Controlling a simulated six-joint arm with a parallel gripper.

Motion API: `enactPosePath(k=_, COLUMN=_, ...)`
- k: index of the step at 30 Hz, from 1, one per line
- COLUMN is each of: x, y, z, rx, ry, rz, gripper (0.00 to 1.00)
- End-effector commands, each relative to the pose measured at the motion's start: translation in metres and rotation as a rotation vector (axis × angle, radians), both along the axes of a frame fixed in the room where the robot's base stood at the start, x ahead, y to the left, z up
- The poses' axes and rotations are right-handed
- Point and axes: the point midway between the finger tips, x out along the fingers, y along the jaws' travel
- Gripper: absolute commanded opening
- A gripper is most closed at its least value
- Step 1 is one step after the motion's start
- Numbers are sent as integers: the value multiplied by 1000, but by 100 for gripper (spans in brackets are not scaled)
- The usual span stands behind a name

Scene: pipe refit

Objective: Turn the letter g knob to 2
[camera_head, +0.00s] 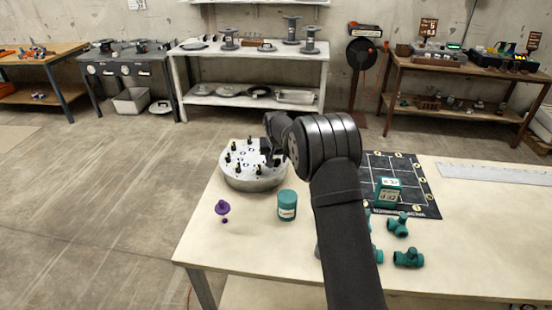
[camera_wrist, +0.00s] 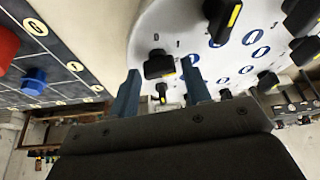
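The round grey knob unit (camera_head: 253,180) stands at the table's left end, with several black knobs on its pale top. In the wrist view its white face (camera_wrist: 180,22) shows black knobs with yellow marks and blue oval labels. The labels are too small to read, so I cannot tell which knob is letter g. My gripper (camera_head: 270,150) is at the unit's right rim. In the wrist view its two blue fingers (camera_wrist: 160,68) are apart, with gaps beside a black knob (camera_wrist: 158,66) that appears between their tips. I cannot tell that knob's setting or whether a finger touches it.
A teal cylinder (camera_head: 287,204) and a purple piece (camera_head: 222,208) stand in front of the unit. A black mat (camera_head: 415,190) with a teal block (camera_head: 388,190) lies to the right. Teal pipe fittings (camera_head: 408,258) lie near my arm.

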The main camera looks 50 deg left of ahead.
Motion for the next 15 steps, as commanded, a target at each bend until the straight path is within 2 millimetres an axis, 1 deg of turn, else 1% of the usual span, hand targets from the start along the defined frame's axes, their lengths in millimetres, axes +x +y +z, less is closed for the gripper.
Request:
enactPosePath(k=1, x=0, y=0, z=0, rx=0, ry=0, rz=0, gripper=34)
enactPosePath(k=4, x=0, y=0, z=0, rx=0, ry=0, rz=0, gripper=14)
enactPosePath(k=5, x=0, y=0, z=0, rx=0, ry=0, rz=0, gripper=11)
enactPosePath(k=11, x=0, y=0, z=0, rx=0, ry=0, rz=-11, gripper=11)
enactPosePath(k=15, x=-1, y=1, z=0, rx=-1, ry=0, rz=-51, gripper=11)
